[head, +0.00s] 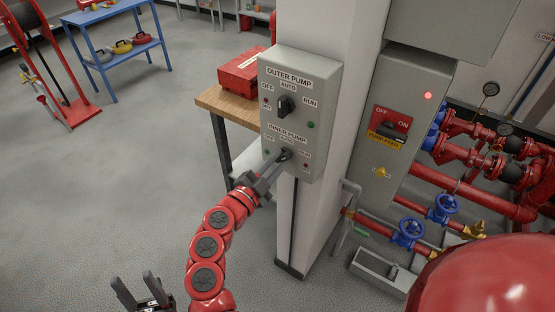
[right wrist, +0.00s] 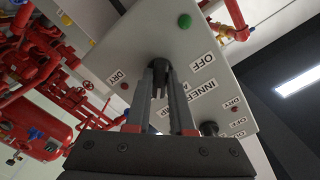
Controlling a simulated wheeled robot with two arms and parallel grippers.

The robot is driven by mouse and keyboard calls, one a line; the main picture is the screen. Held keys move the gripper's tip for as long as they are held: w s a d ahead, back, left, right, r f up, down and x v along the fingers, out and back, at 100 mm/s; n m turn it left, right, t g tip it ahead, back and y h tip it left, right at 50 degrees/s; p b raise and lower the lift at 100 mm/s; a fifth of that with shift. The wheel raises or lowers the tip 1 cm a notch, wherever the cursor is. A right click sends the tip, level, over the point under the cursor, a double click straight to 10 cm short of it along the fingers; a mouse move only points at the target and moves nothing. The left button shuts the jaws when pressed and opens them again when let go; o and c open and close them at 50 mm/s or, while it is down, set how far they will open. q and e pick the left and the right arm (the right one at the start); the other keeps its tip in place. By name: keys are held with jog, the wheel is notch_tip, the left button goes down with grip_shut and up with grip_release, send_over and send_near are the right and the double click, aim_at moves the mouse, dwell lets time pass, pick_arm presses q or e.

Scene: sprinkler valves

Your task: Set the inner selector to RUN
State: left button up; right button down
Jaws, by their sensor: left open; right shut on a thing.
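The grey control box (head: 327,75) carries two dark selectors on its front. The outer selector (head: 286,105) is the upper one, under the OUTER PUMP label, with OFF, AUTO and RUN around it. The inner selector (head: 287,153) is below, under the INNER PUMP label. My right gripper (head: 278,160) is shut on the inner selector, which also shows between its fingers in the right wrist view (right wrist: 158,66). The fingers partly hide the knob, so I cannot tell which label it points to. My left gripper (head: 139,290) is open and empty at the lower left, far from the box.
The box hangs on a white pillar (head: 314,220). A wooden bench (head: 222,105) with a red toolbox (head: 243,70) stands behind it. A grey pump-feed cabinet (head: 408,130) and red pipes with blue valves (head: 409,233) are at right.

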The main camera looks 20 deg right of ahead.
jog(key=c, duration=0.7)
grip_release()
jog(key=p+v, duration=0.2)
jog(key=v, duration=0.4)
